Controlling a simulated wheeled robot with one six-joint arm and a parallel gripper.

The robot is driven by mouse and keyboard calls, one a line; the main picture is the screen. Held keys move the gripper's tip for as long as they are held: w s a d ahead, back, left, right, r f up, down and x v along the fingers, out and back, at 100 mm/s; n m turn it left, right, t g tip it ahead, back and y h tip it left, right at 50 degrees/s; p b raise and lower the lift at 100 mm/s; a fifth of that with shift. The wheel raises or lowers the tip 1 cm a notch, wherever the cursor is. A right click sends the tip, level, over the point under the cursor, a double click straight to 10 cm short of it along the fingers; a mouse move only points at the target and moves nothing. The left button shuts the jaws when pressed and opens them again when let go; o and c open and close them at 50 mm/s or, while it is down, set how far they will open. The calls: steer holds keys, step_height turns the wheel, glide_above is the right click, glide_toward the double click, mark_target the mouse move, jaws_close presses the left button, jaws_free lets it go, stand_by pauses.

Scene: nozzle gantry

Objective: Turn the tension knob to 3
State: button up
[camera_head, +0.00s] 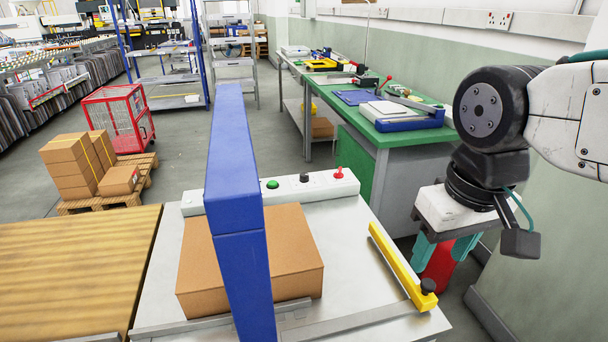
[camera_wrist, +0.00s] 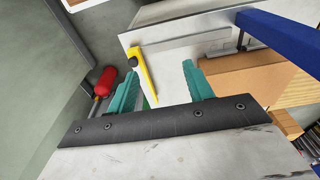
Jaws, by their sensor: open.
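A white control strip (camera_head: 322,188) on the back of the strapping machine carries a green button (camera_head: 272,184), a black knob (camera_head: 303,177) and a red switch (camera_head: 338,173). Another black knob (camera_head: 428,286) sits on the near end of a yellow bar (camera_head: 398,262); it also shows in the wrist view (camera_wrist: 132,62). No readable label or number shows on either knob, so I cannot tell the setting. My gripper (camera_head: 440,268) hangs to the right of the machine, open and empty. In the wrist view its teal fingers (camera_wrist: 160,70) are apart, with the yellow bar beyond them.
A cardboard box (camera_head: 290,245) lies on the metal machine top (camera_head: 345,230) under a blue arch (camera_head: 233,190). A red extinguisher (camera_wrist: 103,80) stands by the wall. A green bench (camera_head: 405,137) is behind. A wooden table (camera_head: 75,260) adjoins at left.

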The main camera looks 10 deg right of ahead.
steer(key=w+f+g, duration=0.1)
steer(key=w, duration=0.1)
steer(key=n+g, duration=0.1)
steer(key=n, duration=1.1)
glide_above(304, 174)
steer(key=s, duration=0.4)
step_height(304, 174, down, 15)
steer(key=shift+d+f, duration=0.15)
steer(key=w+r+n, duration=0.1)
steer(key=w, duration=0.1)
steer(key=w+r+n, duration=0.1)
steer(key=w+r, duration=0.1)
steer(key=shift+r+n+t, duration=0.15)
steer(key=shift+n+t, duration=0.15)
steer(key=shift+t, duration=0.1)
steer(key=shift+r+n, duration=0.1)
steer(key=shift+n, duration=0.3)
steer(key=shift+f+n, duration=0.3)
step_height(304, 174, down, 7)
steer(key=shift+f, duration=0.15)
